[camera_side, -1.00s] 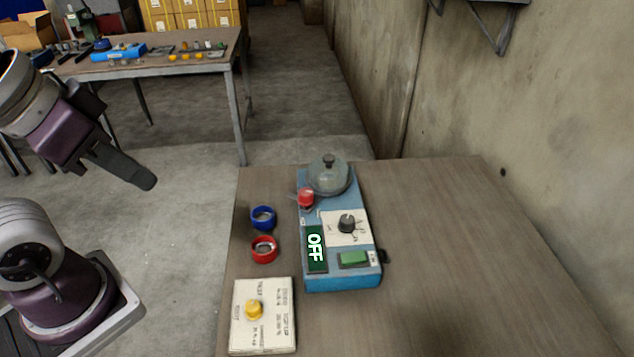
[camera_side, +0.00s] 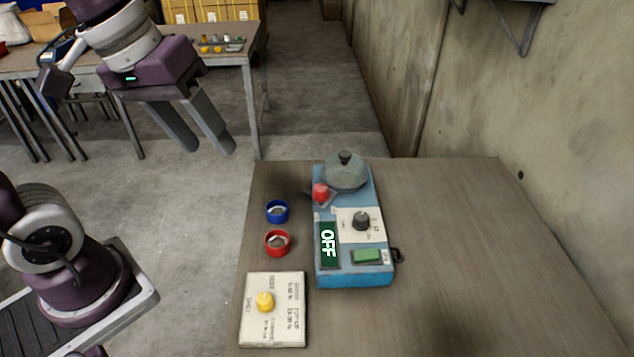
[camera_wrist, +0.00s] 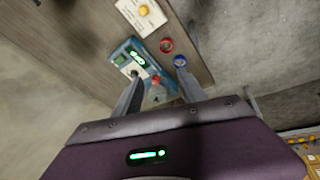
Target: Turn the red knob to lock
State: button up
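The red knob (camera_side: 321,193) sits on the left edge of the blue machine (camera_side: 357,279), just in front of its grey domed lid (camera_side: 346,172). The machine's green display reads OFF (camera_side: 328,244). In the wrist view the red knob (camera_wrist: 155,80) shows between my two fingers. My gripper (camera_side: 210,152) is open and empty. It hangs in the air to the left of the table and above it, apart from the machine.
A black dial (camera_side: 361,220) and a green button (camera_side: 367,256) are on the machine. A blue ring (camera_side: 277,211) and a red ring (camera_side: 277,243) lie to its left. A white plate with a yellow knob (camera_side: 265,301) lies in front of them. The table's right side (camera_side: 470,260) is clear.

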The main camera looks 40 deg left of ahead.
jog(key=w+f+n+g+h, duration=0.1)
jog(key=w+f+n+g, duration=0.15)
jog(key=w+n, duration=0.6)
jog(key=n+g+h, duration=0.1)
jog(key=n+h, duration=0.1)
jog(key=n, duration=0.3)
send_near(320, 186)
jog(key=f, duration=0.1)
jog(key=shift+h, duration=0.3)
jog(key=x, duration=0.7)
jog(key=shift+f, duration=0.35)
grip_shut()
